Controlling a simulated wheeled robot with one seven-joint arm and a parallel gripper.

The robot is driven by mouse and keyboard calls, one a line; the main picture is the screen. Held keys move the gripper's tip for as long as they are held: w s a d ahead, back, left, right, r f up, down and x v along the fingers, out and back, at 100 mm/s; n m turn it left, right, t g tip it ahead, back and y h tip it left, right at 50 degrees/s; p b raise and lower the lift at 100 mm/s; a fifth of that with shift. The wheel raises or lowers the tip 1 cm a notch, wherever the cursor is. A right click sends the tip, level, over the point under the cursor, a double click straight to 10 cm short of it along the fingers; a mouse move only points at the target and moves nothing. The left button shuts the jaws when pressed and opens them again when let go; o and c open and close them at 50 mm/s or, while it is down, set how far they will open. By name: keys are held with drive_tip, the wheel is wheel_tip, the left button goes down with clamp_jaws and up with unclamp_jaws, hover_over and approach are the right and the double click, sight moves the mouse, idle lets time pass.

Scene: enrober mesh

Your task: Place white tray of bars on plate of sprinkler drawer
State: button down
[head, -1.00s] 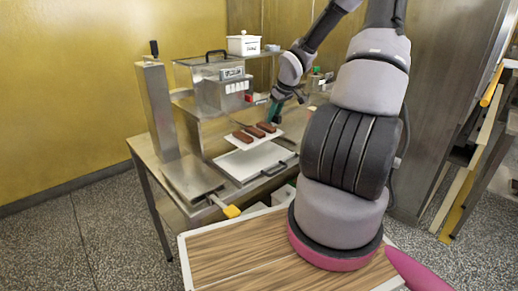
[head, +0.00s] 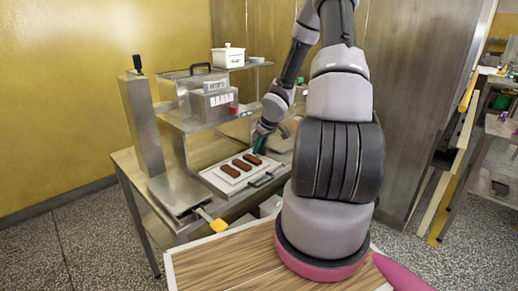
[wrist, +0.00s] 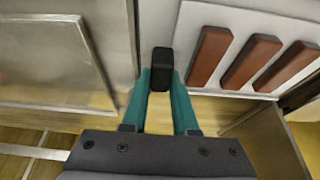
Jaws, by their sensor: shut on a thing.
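The white tray (head: 220,174) carries three brown bars side by side. In the head view it lies over the white plate (head: 229,193) of the pulled-out sprinkler drawer, flat and within its outline. I cannot tell whether it touches the plate. My gripper (head: 258,150) is at the tray's far right side, pointing down. In the wrist view my teal fingers (wrist: 160,85) are shut on a black block (wrist: 161,62) at the edge of the tray (wrist: 195,20). The bars show at the right there.
A steel platform (head: 180,192) with a yellow-ended handle stands left of the drawer. The drawer's dark handle (head: 262,181) is at the front right. A tall steel column (head: 141,118) and the machine housing (head: 212,103) stand behind. A wooden-topped surface (head: 225,262) is in front.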

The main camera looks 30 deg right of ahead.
drive_tip(key=shift+f, duration=0.1)
drive_tip(key=c, duration=0.7)
unclamp_jaws()
drive_tip(key=s+r+m+h, duration=0.1)
drive_tip(key=s+r, duration=0.2)
drive_tip(key=r, duration=0.3)
drive_tip(key=s+a+r+g+h, duration=0.1)
drive_tip(key=s+r, duration=0.2)
drive_tip(key=r, duration=0.3)
drive_tip(key=s+r+m+h, duration=0.1)
drive_tip(key=s+r, duration=0.2)
drive_tip(key=r, duration=0.3)
drive_tip(key=s+a+r+m+t+y, duration=0.1)
drive_tip(key=s+a+r+m, duration=0.1)
drive_tip(key=s+a+r, duration=0.3)
drive_tip(key=s+a+r+m+t+y, duration=0.1)
drive_tip(key=s+a+r+m, duration=0.1)
drive_tip(key=s+a+r, duration=0.2)
drive_tip(key=s+a+r+m+t+y, duration=0.1)
drive_tip(key=s+a+r+m, duration=0.1)
drive_tip(key=s+a+r, duration=0.3)
drive_tip(key=shift+s+a+r+t+y, duration=0.1)
drive_tip(key=shift+s+r, duration=0.6)
drive_tip(key=shift+r, duration=0.45)
drive_tip(key=shift+s+a+r+t+y, duration=0.1)
drive_tip(key=shift+s+r, duration=0.55)
drive_tip(key=shift+r, duration=0.55)
drive_tip(key=shift+s+a+r+t+y, duration=0.1)
drive_tip(key=shift+s+r, duration=0.6)
drive_tip(key=shift+r, duration=0.45)
